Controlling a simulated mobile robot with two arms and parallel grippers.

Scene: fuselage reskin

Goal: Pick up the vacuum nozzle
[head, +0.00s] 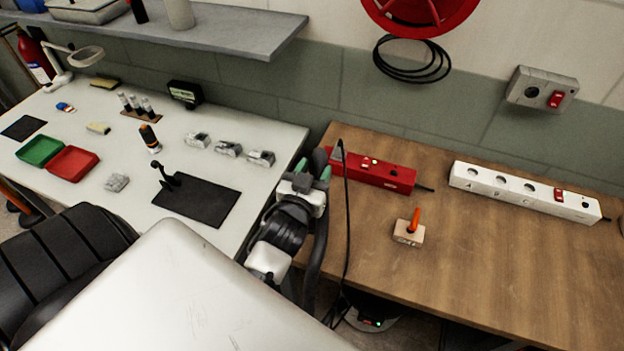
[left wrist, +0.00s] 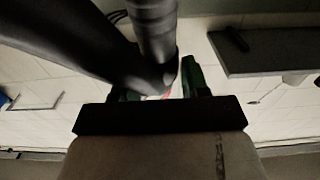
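My left gripper (head: 313,170) has green fingertips and is at the left edge of the wooden table. Its fingers are apart. A dark piece, likely the vacuum nozzle (head: 321,158), shows at the fingertips, partly hidden by them. A dark hose (head: 322,235) curves down just right of the gripper. In the left wrist view, thick dark tubes, likely nozzle (left wrist: 155,25) and hose (left wrist: 60,55), meet in front of the left gripper (left wrist: 160,85) and cover most of one finger. I cannot tell whether the fingers press on them. My right gripper is out of view.
A red power box (head: 375,172) lies close behind the gripper. A white socket strip (head: 525,192) and a small block with an orange handle (head: 409,235) are on the wooden table (head: 500,270). A thin black cable (head: 347,230) hangs right of the gripper. The white bench (head: 250,135) is at left.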

